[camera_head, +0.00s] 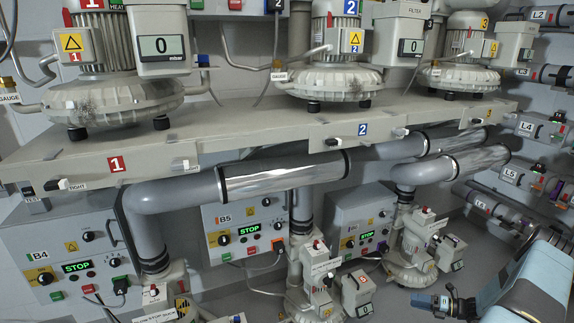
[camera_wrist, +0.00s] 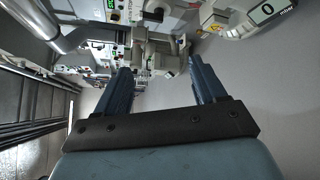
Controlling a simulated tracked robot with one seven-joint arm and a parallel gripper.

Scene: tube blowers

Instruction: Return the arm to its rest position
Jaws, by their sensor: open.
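My gripper (camera_wrist: 160,65) shows in the wrist view with its two dark blue fingers apart and nothing between them. Beyond the fingertips, small grey machines and control boxes appear, turned in the picture. In the head view my light blue arm (camera_head: 532,284) reaches in at the lower right corner, in front of the floor and to the right of the lower blowers. It hides part of the floor and the lower right wall.
A long grey shelf (camera_head: 250,128) carries several blowers, with thick pipes (camera_head: 270,180) below it. Control boxes (camera_head: 245,232) reading STOP line the wall. A small lower blower (camera_head: 412,262) stands near my arm. Labelled tubes (camera_head: 520,183) line the right wall.

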